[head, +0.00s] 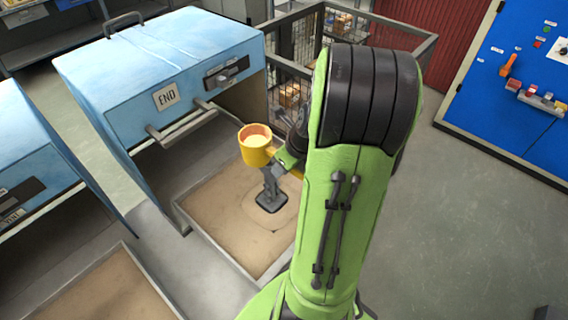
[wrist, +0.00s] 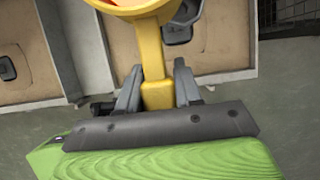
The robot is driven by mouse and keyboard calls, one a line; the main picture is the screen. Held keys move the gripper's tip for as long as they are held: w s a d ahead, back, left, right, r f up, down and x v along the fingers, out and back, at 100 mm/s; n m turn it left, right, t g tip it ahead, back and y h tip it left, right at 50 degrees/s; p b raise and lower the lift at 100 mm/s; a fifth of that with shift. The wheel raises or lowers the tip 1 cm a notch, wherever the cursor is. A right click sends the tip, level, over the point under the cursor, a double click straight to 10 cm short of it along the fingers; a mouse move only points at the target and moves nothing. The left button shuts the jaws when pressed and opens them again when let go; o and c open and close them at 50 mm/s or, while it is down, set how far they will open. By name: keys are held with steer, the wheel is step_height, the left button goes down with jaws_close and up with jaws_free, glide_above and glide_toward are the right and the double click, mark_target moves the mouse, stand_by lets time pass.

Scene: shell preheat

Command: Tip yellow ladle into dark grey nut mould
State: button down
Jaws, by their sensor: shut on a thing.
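The yellow ladle (head: 256,156) has an orange inner wall and something pale inside. It looks about upright, held above the sand bed. My gripper (wrist: 157,90) is shut on the ladle's yellow handle (wrist: 151,50); in the head view, my arm hides most of the gripper. A dark grey piece (head: 271,203), seemingly the nut mould, sits in the sand bed below the ladle, with a grey upright part on it. It also shows in the wrist view (wrist: 180,33), partly hidden behind the ladle. The ladle's bowl is cut off at the top of the wrist view.
The sand bed (head: 222,211) has a raised metal rim. Another sand tray (head: 105,295) lies at front left. A wire cage (head: 300,60) stands behind; a blue panel (head: 520,90) stands right.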

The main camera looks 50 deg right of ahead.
steer(key=shift+a+f+y+p, duration=0.25)
steer(key=shift+f+y+p, duration=0.15)
steer(key=shift+f+y, duration=0.45)
steer(key=shift+a+r+m+y+p, duration=0.15)
steer(key=shift+r+m+y+p, duration=0.15)
steer(key=shift+p, duration=0.5)
steer(key=y+p, duration=0.2)
steer(key=p, duration=0.2)
steer(key=m+y+p, duration=0.1)
steer(key=y+p, duration=0.1)
steer(key=p, duration=0.3)
steer(key=shift+a+y, duration=0.35)
steer(key=shift+y+p, duration=0.5)
steer(key=shift+p, duration=0.55)
steer(key=shift+m+y+p, duration=0.4)
steer(key=shift+y+p, duration=0.4)
steer(key=shift+p, duration=0.45)
stand_by(1.0)
steer(key=shift+d+t+y, duration=0.1)
steer(key=shift+t+y, duration=0.2)
steer(key=shift+y, duration=0.1)
